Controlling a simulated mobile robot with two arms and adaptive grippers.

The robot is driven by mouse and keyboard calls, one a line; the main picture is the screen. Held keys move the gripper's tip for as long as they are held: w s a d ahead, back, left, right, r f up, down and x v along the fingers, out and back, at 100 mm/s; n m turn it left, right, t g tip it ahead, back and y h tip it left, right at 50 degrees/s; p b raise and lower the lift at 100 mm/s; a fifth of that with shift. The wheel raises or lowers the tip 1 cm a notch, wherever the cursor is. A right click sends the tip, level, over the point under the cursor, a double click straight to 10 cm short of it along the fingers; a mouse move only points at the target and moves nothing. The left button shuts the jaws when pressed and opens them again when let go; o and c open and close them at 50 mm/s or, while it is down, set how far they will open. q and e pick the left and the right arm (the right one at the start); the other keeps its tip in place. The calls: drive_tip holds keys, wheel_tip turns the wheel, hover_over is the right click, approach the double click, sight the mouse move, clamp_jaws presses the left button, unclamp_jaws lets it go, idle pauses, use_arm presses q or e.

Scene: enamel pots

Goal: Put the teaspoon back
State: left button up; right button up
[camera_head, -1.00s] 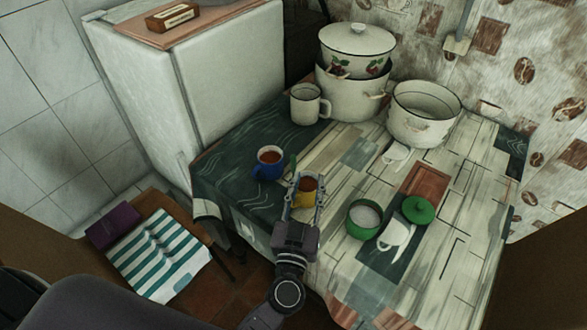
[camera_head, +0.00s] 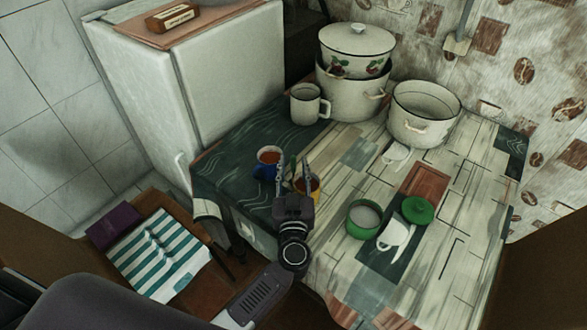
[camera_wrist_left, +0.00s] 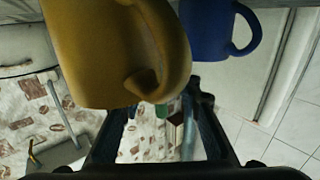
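A small green piece (camera_head: 292,167), which looks like the teaspoon's handle, stands up beside the rim of the yellow mug (camera_head: 313,188). The spoon's bowl is hidden, and I cannot tell whether it is inside the mug. The mug holds a brown-orange drink. My left gripper (camera_head: 293,170) is open, its fingers on either side of the green piece in the picture. In the left wrist view the green piece (camera_wrist_left: 161,109) shows between the spread fingers, below the large yellow mug (camera_wrist_left: 110,50); no contact is visible. My right gripper is not in view.
A blue mug (camera_head: 268,162) with a drink stands just left of the yellow one. A green bowl (camera_head: 364,219) with pale contents and a green lid (camera_head: 417,210) are to the right. Enamel pots (camera_head: 425,113) and a white mug (camera_head: 307,103) stand at the back.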

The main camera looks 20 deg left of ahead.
use_arm(q)
clamp_jaws()
drive_tip(key=shift+r, duration=0.15)
